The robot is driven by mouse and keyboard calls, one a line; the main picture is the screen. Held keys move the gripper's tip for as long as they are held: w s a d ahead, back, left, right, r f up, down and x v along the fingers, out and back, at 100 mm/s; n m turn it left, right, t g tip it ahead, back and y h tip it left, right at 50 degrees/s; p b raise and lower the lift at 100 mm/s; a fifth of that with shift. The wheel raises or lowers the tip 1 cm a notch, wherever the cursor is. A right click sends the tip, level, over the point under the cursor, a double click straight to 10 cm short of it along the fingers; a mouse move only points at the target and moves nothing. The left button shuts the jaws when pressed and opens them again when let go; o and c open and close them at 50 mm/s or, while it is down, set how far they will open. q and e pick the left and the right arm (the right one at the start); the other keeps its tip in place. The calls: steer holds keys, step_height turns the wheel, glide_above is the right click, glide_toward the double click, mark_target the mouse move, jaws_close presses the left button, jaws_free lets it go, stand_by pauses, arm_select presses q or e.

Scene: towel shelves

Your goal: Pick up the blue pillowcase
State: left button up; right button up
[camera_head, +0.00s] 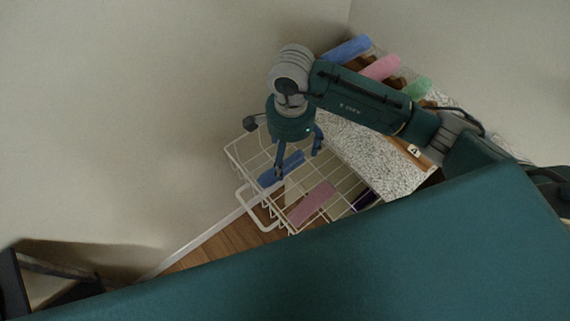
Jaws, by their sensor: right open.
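My left gripper is not in view.
A folded pink cloth (311,203) and a dark purple cloth (365,199) lie in the same basket. A speckled countertop (375,155) is beside it. Rolled blue (347,49), pink (381,68) and green (417,88) towels sit further back. Walls stand close behind.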

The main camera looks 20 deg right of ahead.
mark_target(288, 166)
steer(key=f, duration=0.1)
steer(key=f+p, duration=0.1)
steer(key=f, duration=0.2)
steer(key=shift+s+a+f, duration=0.25)
steer(key=shift+a, duration=0.05)
steer(key=shift+f, duration=0.25)
steer(key=c, duration=1.3)
